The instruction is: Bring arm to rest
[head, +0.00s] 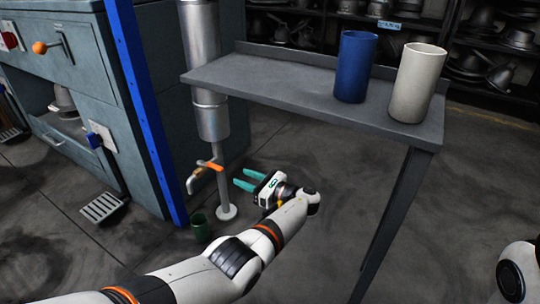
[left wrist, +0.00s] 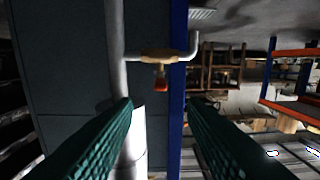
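My left gripper (head: 238,178) has teal fingers, spread apart with nothing between them. It is in the air to the right of a tap (head: 195,183) with an orange handle (head: 213,167) on a grey standpipe, apart from it. In the left wrist view the fingers of my left gripper (left wrist: 160,104) stand wide open. The tap (left wrist: 155,56) and its orange handle (left wrist: 161,84) show beyond them, upside down. My right gripper is out of view; only a white part of my right arm shows at the lower right of the head view.
A grey side table (head: 270,80) holds a blue cylinder (head: 355,66) and a cream cylinder (head: 417,83). A dark green cup (head: 200,228) stands on the floor below the tap. A blue post (head: 150,110) and grey-blue machine (head: 65,75) stand left. Shelves with metal forms line the back.

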